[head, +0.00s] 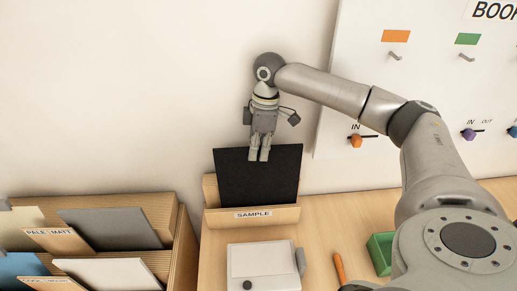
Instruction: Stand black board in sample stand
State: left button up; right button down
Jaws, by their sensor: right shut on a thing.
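The black board (245,182) is upright in the head view, leaning back slightly, with its lower edge behind the front lip of the wooden sample stand (270,215). The stand carries a SAMPLE label. My right gripper (259,155) comes down from above and is shut on the top edge of the black board. The board's bottom edge is hidden by the stand's lip, so I cannot tell whether it touches the stand's floor. My left gripper is not in view.
A wooden rack (185,235) with grey, white and blue boards stands at the left. A white device (262,265), an orange pen (340,268) and a green tray (381,252) lie in front. A white wall panel (430,100) with hooks and knobs is at the right.

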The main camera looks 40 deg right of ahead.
jog(key=c, duration=1.5)
grip_release()
notch_tip(320, 180, up, 7)
jog(key=d, duration=0.1)
jog(key=shift+r, duration=0.2)
